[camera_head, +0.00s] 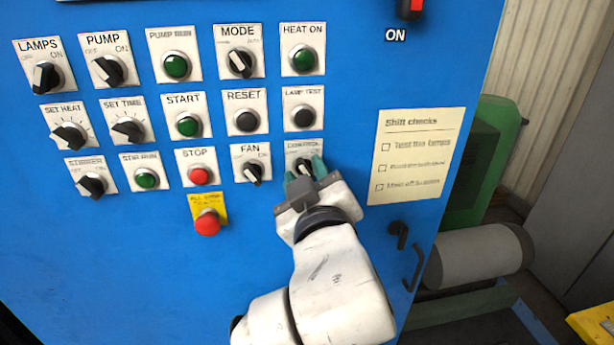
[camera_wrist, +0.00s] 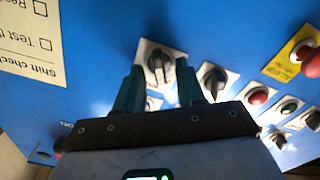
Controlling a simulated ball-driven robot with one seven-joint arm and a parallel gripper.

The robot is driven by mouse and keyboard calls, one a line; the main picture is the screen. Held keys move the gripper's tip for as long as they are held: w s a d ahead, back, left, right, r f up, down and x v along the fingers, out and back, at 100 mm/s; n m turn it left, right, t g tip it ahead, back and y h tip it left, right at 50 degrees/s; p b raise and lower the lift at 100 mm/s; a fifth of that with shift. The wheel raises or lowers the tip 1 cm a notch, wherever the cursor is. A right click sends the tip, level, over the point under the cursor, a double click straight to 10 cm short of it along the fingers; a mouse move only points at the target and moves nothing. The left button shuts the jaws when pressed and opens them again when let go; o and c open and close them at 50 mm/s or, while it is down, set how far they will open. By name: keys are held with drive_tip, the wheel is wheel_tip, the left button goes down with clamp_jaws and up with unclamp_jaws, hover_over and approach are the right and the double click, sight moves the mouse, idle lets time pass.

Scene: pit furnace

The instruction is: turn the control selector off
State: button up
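The control selector (camera_head: 303,165) is a black knob on a white plate at the right end of the panel's bottom row of controls. Its label is only partly readable. My gripper (camera_head: 305,172) is at it, with its green fingers partly covering the plate. In the wrist view the selector (camera_wrist: 160,65) shows between and just beyond my open fingertips (camera_wrist: 159,72), one on each side. A gap shows beside the knob, so I see no grip on it. I cannot tell clearly which way its pointer stands.
The fan selector (camera_head: 252,171) is close on the left, and also near one finger in the wrist view (camera_wrist: 212,82). The lamp test button (camera_head: 303,118) is above. The red stop button (camera_head: 199,176) and red all-stop button (camera_head: 207,222) are farther left. A checklist (camera_head: 415,155) is on the right.

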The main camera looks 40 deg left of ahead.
drive_tip(key=shift+d, duration=0.1)
drive_tip(key=b+v, duration=0.2)
drive_tip(key=v, duration=0.8)
drive_tip(key=shift+s+d, duration=0.2)
idle(0.4)
drive_tip(key=w+d+f+m+g+h, duration=0.1)
drive_tip(key=w+d+f+m+h, duration=0.3)
drive_tip(key=d+f, duration=0.8)
drive_tip(key=w+d+f+m+g+h, duration=0.1)
drive_tip(key=d+f+m+h, duration=0.4)
drive_tip(key=d+f, duration=0.7)
drive_tip(key=s+d+f+m+g+h, duration=0.35)
drive_tip(key=s+d+f, duration=0.35)
drive_tip(key=d+f, duration=0.4)
drive_tip(key=s+d+f+m+g, duration=0.2)
drive_tip(key=s+d+f, duration=0.2)
drive_tip(key=s+d, duration=0.2)
drive_tip(key=s+d+f+m+g+h, duration=0.1)
drive_tip(key=s+d+f+m+g, duration=0.1)
drive_tip(key=s+d, duration=0.4)
drive_tip(key=s+f+g, duration=0.1)
drive_tip(key=s+f, duration=0.1)
drive_tip(key=s, duration=0.1)
drive_tip(key=shift+s+d+f, duration=0.15)
drive_tip(key=shift+s+f, duration=0.1)
drive_tip(key=shift+o, duration=0.3)
